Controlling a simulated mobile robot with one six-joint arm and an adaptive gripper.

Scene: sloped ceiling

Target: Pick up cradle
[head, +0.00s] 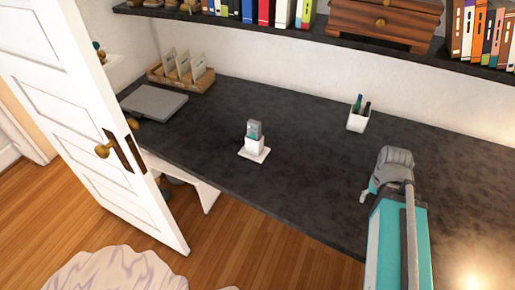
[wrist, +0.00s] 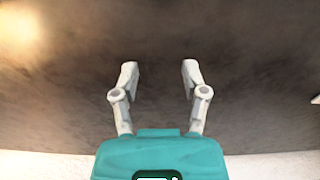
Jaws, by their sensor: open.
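The cradle (head: 256,153) is a small white stand on a flat white base, with a grey and teal handset (head: 254,130) upright in it. It stands near the front edge of the dark desk (head: 305,140), left of my arm in the head view. My gripper (wrist: 160,72) shows in the wrist view with its two grey fingers apart and nothing between them. It is over bare dark desk surface, away to the right of the cradle. The cradle is not visible in the wrist view.
A white pen cup (head: 357,121) stands at the back of the desk. A closed grey laptop (head: 154,102) and a wooden file holder (head: 182,78) are at the left. A shelf with books (head: 262,13) and a wooden chest (head: 383,21) hangs above. An open white door (head: 85,110) stands front left.

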